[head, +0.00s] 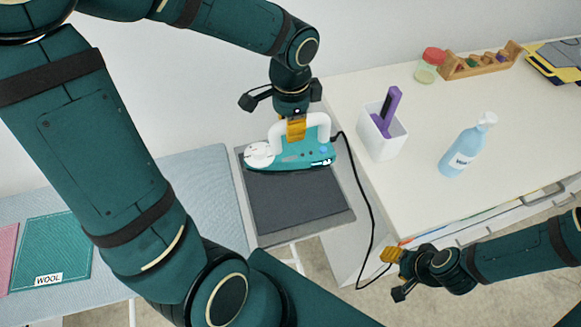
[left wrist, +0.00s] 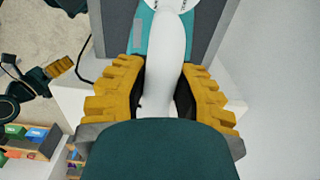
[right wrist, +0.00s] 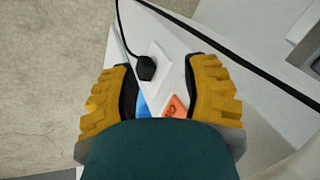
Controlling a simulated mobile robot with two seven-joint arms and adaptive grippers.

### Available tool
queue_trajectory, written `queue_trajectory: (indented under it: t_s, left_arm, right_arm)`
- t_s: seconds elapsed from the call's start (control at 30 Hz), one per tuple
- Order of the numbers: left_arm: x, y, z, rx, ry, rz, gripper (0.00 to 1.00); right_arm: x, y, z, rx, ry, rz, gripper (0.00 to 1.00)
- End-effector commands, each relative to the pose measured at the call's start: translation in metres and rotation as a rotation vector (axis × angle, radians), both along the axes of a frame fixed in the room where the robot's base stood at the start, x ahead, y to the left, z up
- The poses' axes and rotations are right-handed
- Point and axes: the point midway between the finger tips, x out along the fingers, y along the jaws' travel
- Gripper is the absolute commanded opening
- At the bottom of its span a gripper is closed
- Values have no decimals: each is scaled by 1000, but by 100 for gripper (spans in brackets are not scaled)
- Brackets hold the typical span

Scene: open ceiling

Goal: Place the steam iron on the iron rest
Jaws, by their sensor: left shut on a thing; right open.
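The steam iron (head: 290,155) is teal and white with a white handle. In the head view it is at the back part of the iron rest (head: 300,200), a dark grey pad in a lighter grey frame. I cannot tell whether the iron touches the pad. My left gripper (head: 296,130) is shut on the iron's white handle, which shows between its yellow fingers in the left wrist view (left wrist: 158,90). My right gripper (head: 390,262) is open and empty, low in front of the white cabinet, far from the iron.
A black cord (head: 370,225) runs from the iron down past the cabinet. The white top (head: 420,110) holds a white cup (head: 382,140), a spray bottle (head: 467,148), a red-lidded jar (head: 428,68) and a wooden rack (head: 480,62). The ironing board (head: 205,185) with a WOOL cloth (head: 52,252) lies left.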

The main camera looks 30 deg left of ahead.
Motion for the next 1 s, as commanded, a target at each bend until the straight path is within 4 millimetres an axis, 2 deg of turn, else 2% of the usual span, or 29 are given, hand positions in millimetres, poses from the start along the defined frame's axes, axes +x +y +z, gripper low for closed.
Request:
queue_trajectory:
  t_s: [0.13,0.4,0.67,1.0]
  left_arm:
    - [0,0,-10,0,0,-2,0]
    - [0,0,-51,-1,1,-2,0]
    - [0,0,-65,0,-1,0,0]
    - [0,0,-99,0,-1,-2,0]
  right_arm:
    - [-1,0,-3,0,2,1,47]
    - [-4,1,-15,2,10,7,47]
    - [-6,1,-18,3,13,10,47]
    - [-6,1,-29,3,13,12,47]
